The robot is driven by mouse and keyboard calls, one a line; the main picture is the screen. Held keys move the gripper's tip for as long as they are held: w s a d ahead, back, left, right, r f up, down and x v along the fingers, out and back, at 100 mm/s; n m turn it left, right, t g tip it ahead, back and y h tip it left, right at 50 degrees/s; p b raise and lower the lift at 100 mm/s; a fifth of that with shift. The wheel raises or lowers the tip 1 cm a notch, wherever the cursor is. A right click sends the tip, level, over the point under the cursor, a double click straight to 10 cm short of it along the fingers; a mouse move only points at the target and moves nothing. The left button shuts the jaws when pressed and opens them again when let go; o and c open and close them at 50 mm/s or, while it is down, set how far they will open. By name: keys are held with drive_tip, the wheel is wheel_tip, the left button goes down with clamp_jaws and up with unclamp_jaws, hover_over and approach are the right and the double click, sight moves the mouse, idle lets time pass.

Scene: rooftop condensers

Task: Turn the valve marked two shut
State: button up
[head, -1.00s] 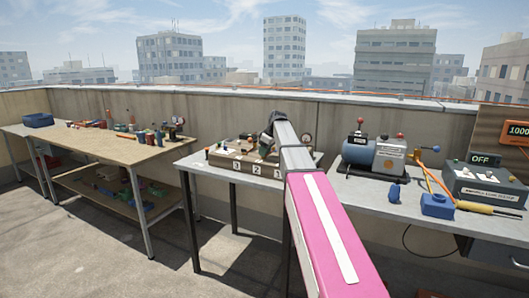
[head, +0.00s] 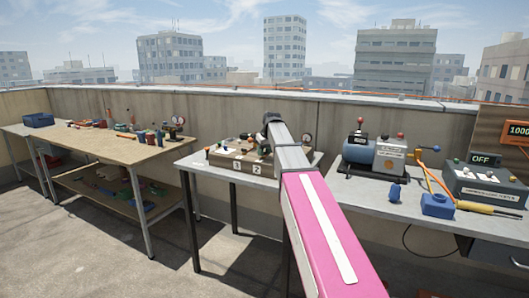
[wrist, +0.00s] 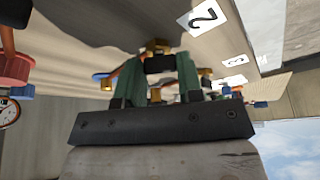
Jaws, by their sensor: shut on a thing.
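The valve block (head: 222,160) stands on the middle table, with white cards for three (head: 237,166) and two (head: 257,170) on its front. My arm hides the card for one in the head view. In the wrist view, my gripper (wrist: 160,66) has its green fingers shut around a dark valve handle (wrist: 160,63) with brass showing beyond it. The card marked two (wrist: 203,15) is the nearest card to it, so this appears to be valve two. The card marked three (wrist: 235,60) is farther off. The handle's exact angle is unclear.
Gauges stand close by; one (wrist: 8,112) shows beside a red fitting (wrist: 15,70). A blue tank machine (head: 360,150) and a switch box (head: 485,185) stand on the right table. A wooden workbench (head: 90,143) with loose parts is at left.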

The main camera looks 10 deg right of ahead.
drive_tip(key=m+h, duration=0.1)
drive_tip(key=m, duration=0.1)
drive_tip(key=m+h, duration=0.1)
drive_tip(key=m, duration=0.2)
drive_tip(key=shift+a+m, duration=0.2)
drive_tip(key=shift+m, duration=0.1)
drive_tip(key=m+h, duration=0.1)
drive_tip(key=m, duration=0.1)
drive_tip(key=m+h, duration=0.1)
drive_tip(key=m, duration=0.2)
drive_tip(key=shift+a+m+g, duration=0.1)
drive_tip(key=shift+m+g, duration=0.2)
drive_tip(key=o, duration=0.9)
drive_tip(key=shift+o, duration=0.2)
drive_tip(key=shift+r, duration=0.1)
drive_tip(key=v, duration=1)
drive_tip(key=shift+a+r, duration=0.25)
drive_tip(key=shift+s, duration=0.1)
